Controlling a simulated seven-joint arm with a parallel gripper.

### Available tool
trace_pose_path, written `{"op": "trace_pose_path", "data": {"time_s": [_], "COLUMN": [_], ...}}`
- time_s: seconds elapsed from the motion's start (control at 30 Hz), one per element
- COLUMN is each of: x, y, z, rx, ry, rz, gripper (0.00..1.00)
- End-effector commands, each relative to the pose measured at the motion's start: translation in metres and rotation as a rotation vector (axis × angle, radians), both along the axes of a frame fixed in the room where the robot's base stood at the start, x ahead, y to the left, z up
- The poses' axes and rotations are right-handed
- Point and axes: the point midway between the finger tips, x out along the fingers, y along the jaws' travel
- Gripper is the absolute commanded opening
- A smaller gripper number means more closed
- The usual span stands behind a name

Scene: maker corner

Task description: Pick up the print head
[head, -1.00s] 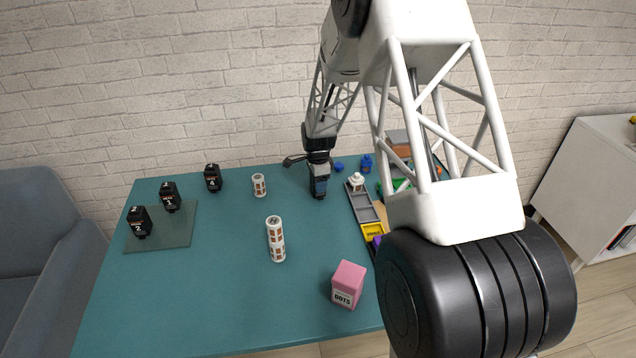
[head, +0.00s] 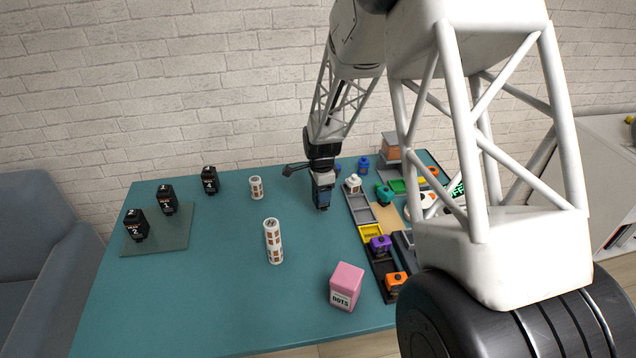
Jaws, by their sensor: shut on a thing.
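My gripper (head: 322,196) is at the back middle of the teal table, pointing down. It is shut on a small dark thing, mostly hidden by the fingers and too small to identify. I cannot tell whether it touches the table. I cannot tell for sure which thing is the print head.
A glass plate (head: 178,240) lies under two black blocks. White cylinders with orange marks (head: 273,243) (head: 256,188) and a pink box (head: 346,287) stand mid-table. A sectioned tray (head: 371,232) with coloured pieces is right of my gripper. The table's front left is clear.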

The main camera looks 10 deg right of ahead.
Motion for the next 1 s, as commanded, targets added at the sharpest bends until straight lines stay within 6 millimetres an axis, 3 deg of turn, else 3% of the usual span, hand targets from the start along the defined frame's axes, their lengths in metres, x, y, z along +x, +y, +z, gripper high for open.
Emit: {"op": "trace_pose_path", "data": {"time_s": [0.2, 0.4, 0.63, 1.0], "x": [-0.034, -0.056, -0.069, -0.071], "y": [-0.001, -0.001, -0.002, -0.002], "z": [0.003, 0.006, 0.006, 0.006], "rx": [0.0, 0.0, 0.0, 0.0], "ry": [0.0, 0.0, 0.0, 0.0], "rz": [0.0, 0.0, 0.0, 0.0], "gripper": [0.25, 0.25, 0.25, 0.25]}}
